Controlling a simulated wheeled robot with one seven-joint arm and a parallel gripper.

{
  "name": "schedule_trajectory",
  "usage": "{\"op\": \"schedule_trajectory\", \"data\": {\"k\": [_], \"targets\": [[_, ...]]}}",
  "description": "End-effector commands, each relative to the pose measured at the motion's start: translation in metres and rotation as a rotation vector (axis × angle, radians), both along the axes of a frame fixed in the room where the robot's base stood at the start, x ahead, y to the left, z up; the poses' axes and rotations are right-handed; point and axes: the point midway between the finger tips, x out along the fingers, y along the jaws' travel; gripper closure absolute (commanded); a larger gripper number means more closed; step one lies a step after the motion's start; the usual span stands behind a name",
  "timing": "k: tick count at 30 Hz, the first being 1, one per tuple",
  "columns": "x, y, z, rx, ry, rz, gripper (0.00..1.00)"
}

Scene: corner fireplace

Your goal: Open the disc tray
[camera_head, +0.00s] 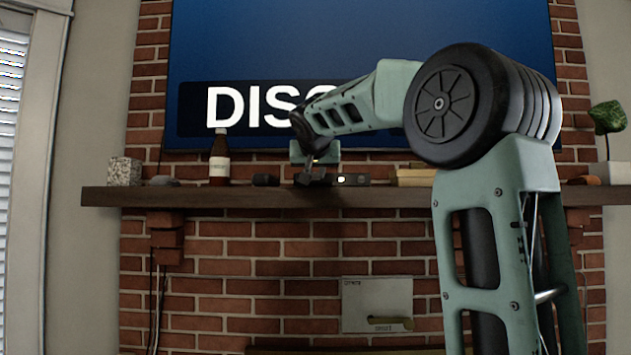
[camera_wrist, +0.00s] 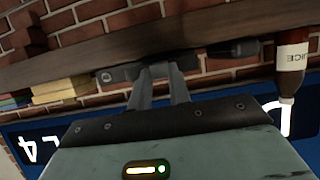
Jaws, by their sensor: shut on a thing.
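A small dark disc player (camera_head: 350,180) with a tiny light and a round button sits on the mantel shelf below the screen. My gripper (camera_head: 314,178) is at the left part of its front. In the wrist view, turned over, my gripper (camera_wrist: 163,70) has its fingers close together against the front of the player (camera_wrist: 118,74). The fingers are shut on a front part of it. The fingers hide that part, so I cannot tell how far the disc tray is out.
The wooden mantel (camera_head: 240,197) also bears a juice bottle (camera_head: 219,160), a stone cube (camera_head: 124,171), a small black object (camera_head: 265,180) and stacked books (camera_head: 414,177). A large screen (camera_head: 250,60) reading "DISC", partly covered by my arm, is behind. A panel (camera_head: 377,300) is below.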

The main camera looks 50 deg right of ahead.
Motion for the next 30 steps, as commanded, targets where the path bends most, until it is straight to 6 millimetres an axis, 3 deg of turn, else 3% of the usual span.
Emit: {"op": "schedule_trajectory", "data": {"k": [10, 11, 12, 13, 23, 30], "targets": [[-0.001, 0.001, 0.001, 0.000, 0.000, 0.001, 1.00], [-0.001, 0.001, 0.001, 0.000, 0.000, 0.001, 0.76], [-0.001, 0.001, 0.001, 0.000, 0.000, 0.001, 0.65], [-0.001, 0.001, 0.001, 0.000, 0.000, 0.001, 0.60], [-0.002, 0.003, 0.001, -0.001, -0.001, 0.001, 0.60], [-0.023, 0.028, 0.012, -0.001, -0.005, 0.004, 0.60]]}}
